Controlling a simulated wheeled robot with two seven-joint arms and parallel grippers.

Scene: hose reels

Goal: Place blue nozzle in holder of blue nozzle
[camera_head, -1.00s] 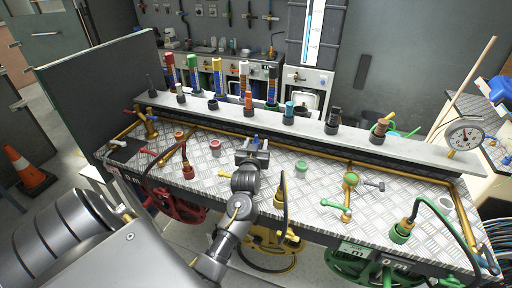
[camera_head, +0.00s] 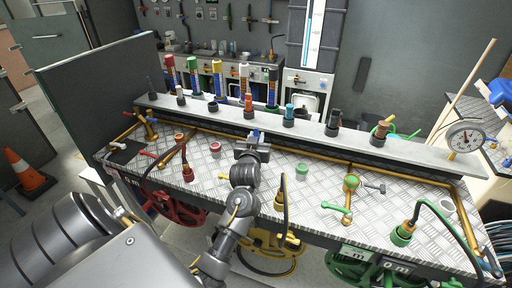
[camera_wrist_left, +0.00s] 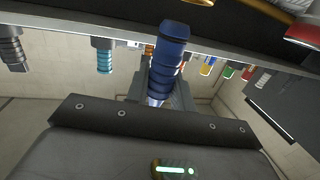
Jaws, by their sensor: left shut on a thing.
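The blue nozzle (camera_wrist_left: 168,58) is between the jaws of my left gripper, and it is large in the left wrist view. In the head view my left gripper (camera_head: 252,148) is shut on it above the front middle of the metal bench, and only a small blue part of the nozzle (camera_head: 257,135) shows. A dark, empty-looking ring holder (camera_head: 213,104) sits on the grey shelf behind and left of the gripper. It lies between the white-tipped nozzle and the orange nozzle. The nozzle is apart from this holder. My right gripper is not in view.
The grey shelf (camera_head: 353,147) also holds an orange nozzle (camera_head: 249,103), a teal nozzle (camera_head: 289,113) and dark ones. Several tall coloured tubes stand behind it. Green (camera_head: 302,168) and red (camera_head: 215,148) caps sit on the bench.

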